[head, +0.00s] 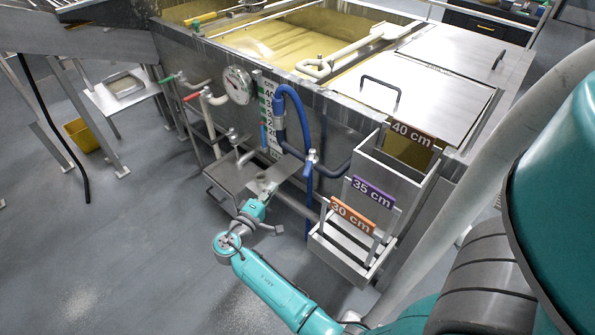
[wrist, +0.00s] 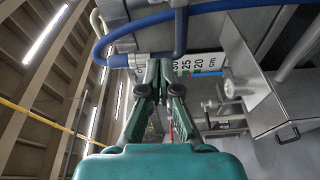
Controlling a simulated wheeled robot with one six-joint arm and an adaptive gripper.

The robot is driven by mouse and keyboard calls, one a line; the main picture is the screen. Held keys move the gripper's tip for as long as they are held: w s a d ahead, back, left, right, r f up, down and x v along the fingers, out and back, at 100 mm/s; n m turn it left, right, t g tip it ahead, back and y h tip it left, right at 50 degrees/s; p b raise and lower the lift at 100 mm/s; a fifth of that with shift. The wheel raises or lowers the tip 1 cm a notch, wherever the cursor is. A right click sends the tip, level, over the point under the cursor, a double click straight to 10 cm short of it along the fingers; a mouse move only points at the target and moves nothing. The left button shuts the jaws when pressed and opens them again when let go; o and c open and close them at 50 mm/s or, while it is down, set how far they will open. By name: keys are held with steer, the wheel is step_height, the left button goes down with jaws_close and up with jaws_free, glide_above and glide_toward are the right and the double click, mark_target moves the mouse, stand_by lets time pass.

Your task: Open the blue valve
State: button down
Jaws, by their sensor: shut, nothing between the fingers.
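A blue hose (head: 290,90) arches above the valve. A metal drain box (head: 232,180) stands below, with a depth scale (head: 268,110) behind. Stepped bins (head: 398,178) with height signs stand right of the valve. Open grey floor (head: 130,240) lies to the left.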

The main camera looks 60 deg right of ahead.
mark_target(308, 169)
steer(key=s+d, duration=0.3)
steer(key=d, duration=0.8)
steer(key=shift+s+n, duration=0.2)
steer(key=shift+n, duration=0.1)
steer(key=shift+a, duration=0.1)
